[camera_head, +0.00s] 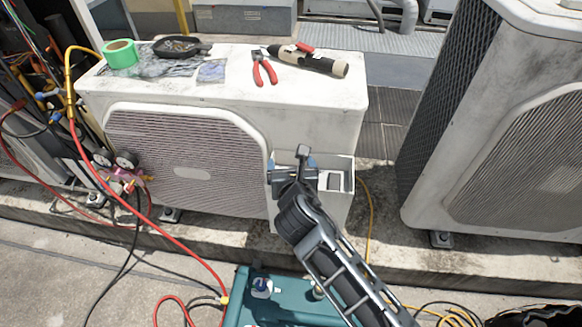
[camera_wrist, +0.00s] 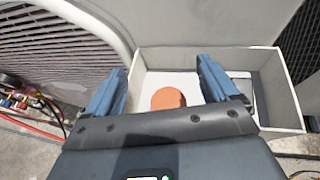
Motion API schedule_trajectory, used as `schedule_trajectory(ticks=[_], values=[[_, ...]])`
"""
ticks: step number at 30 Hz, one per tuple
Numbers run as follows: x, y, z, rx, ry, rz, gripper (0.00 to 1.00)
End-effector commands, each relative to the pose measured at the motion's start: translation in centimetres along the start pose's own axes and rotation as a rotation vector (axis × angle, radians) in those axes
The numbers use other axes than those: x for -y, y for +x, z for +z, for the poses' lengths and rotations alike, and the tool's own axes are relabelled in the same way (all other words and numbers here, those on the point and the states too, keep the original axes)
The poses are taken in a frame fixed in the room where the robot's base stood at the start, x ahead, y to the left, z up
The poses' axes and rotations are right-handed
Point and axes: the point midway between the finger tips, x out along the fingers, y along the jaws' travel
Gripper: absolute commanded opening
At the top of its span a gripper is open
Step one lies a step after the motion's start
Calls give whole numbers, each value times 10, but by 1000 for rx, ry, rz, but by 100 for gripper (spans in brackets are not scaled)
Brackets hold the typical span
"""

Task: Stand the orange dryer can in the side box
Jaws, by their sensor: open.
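The side box (camera_head: 338,208) is an open white box on the right end of the white condenser's front. It also shows in the wrist view (camera_wrist: 205,58), where I look down into it. The orange dryer can (camera_wrist: 168,98) is inside the box, toward its left part, with its rounded orange end facing the camera. It looks upright, but its lower part is hidden behind my gripper. My gripper (camera_head: 292,168) is over the box. In the wrist view my gripper (camera_wrist: 160,90) is open, its two blue fingers spread on either side of the can with visible gaps.
Red hoses and gauges are at left; another condenser (camera_head: 510,130) stands right.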

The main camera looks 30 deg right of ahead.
Motion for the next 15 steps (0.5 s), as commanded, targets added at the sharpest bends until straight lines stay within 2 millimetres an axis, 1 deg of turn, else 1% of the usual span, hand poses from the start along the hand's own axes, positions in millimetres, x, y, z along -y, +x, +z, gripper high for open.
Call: schedule_trajectory(ticks=[1, 9, 12, 15], values=[[0, -12, -1, -3, -4, 3, 87], [0, -70, -1, -4, -5, 2, 87], [0, -88, -2, -4, -4, 2, 87], [0, -101, -2, -3, -5, 2, 87]])
